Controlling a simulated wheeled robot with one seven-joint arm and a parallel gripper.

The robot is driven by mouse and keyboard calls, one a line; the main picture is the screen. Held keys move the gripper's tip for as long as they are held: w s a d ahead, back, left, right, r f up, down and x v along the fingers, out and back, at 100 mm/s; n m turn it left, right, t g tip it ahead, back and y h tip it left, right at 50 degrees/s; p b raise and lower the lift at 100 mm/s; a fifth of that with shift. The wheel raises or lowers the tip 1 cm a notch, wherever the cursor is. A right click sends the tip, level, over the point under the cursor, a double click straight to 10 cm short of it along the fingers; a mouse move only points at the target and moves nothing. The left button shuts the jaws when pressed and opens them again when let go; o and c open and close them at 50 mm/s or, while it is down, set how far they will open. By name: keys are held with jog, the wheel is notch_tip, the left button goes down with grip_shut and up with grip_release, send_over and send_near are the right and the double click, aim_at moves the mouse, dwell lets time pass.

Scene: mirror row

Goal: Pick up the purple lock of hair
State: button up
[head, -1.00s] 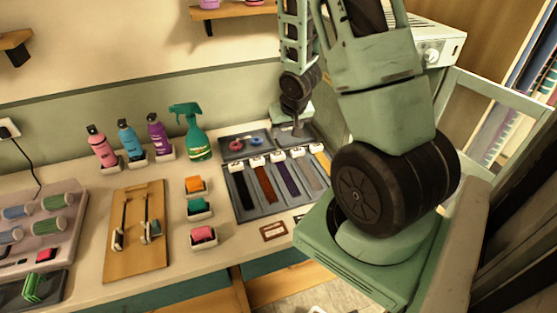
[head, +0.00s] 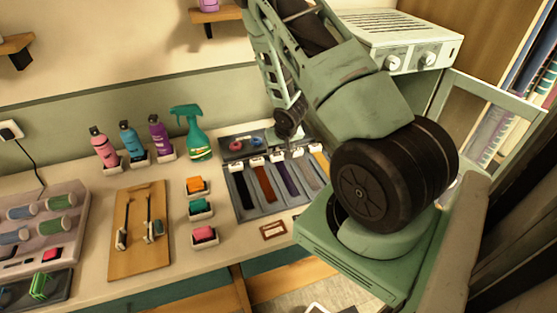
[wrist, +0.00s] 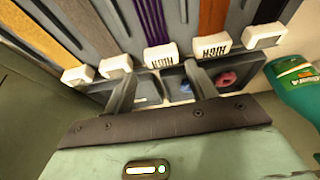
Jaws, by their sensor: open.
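The purple lock of hair (head: 288,180) lies in a grey tray (head: 232,194) between a brown lock and a grey-blond lock. Its end carries a white clip, which sits at the back edge of the tray. In the wrist view the purple lock (wrist: 150,22) runs up from its white clip (wrist: 161,56). My gripper (wrist: 160,84) is open and empty there, with one finger on each side of the line of that clip and just short of it. In the head view my arm partly hides the gripper above the tray's back edge.
Black, brown (head: 265,184) and blond locks lie beside the purple one. A shallow tray with pink and blue rings (head: 236,143) is behind. A green spray bottle (head: 192,132) stands to the left.

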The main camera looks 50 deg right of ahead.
aim_at(278, 156)
jog(key=shift+p+x, duration=0.95)
jog(key=shift+x, duration=1.3)
jog(key=shift+a, duration=0.15)
jog(key=c, duration=0.8)
